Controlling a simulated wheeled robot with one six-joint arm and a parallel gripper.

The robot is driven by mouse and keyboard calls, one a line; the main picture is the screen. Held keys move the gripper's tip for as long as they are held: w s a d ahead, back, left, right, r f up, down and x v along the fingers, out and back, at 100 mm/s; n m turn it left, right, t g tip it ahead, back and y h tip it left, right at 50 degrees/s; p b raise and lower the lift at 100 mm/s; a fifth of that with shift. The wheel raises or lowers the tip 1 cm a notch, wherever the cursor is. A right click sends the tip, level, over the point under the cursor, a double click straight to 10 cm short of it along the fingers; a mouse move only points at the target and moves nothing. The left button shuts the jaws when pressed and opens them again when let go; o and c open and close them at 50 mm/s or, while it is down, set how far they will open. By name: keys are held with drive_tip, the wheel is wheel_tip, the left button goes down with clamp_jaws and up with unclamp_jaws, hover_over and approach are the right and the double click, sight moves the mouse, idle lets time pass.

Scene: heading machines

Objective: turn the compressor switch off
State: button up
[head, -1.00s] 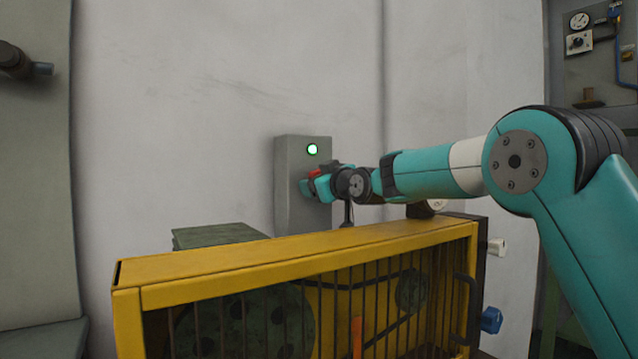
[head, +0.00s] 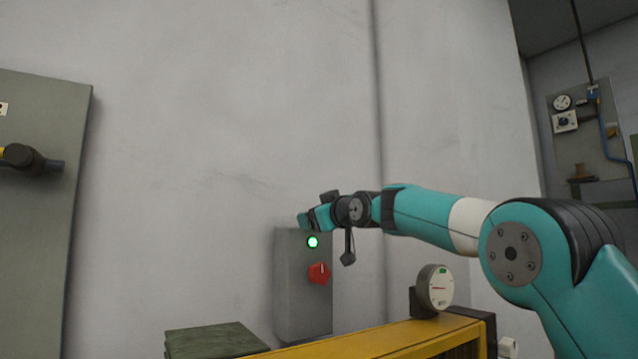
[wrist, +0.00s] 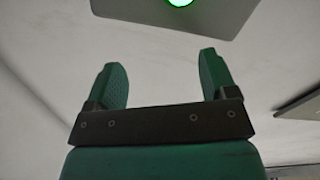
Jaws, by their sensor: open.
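The compressor switch is a red rotary knob (head: 319,273) on a grey wall box (head: 290,300) in the head view. A green lamp (head: 313,242) is lit above the knob. My gripper (head: 303,220) is at the top edge of the box, above the lamp and the knob, and clear of the knob. In the wrist view my gripper (wrist: 162,85) has its two green fingers apart with nothing between them. The lit lamp (wrist: 180,2) and part of the grey box (wrist: 215,12) show at the top of that view. The knob is outside the wrist view.
A yellow guard (head: 400,338) stands below and in front of the box, with a round gauge (head: 437,287) on it. A dark green block (head: 215,340) is at lower left. A grey panel with a handle (head: 40,160) is at far left. The wall above is bare.

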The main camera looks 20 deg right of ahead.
wheel_tip(320, 180, up, 6)
drive_tip(key=p, duration=0.2)
drive_tip(key=shift+a, duration=0.1)
idle(0.4)
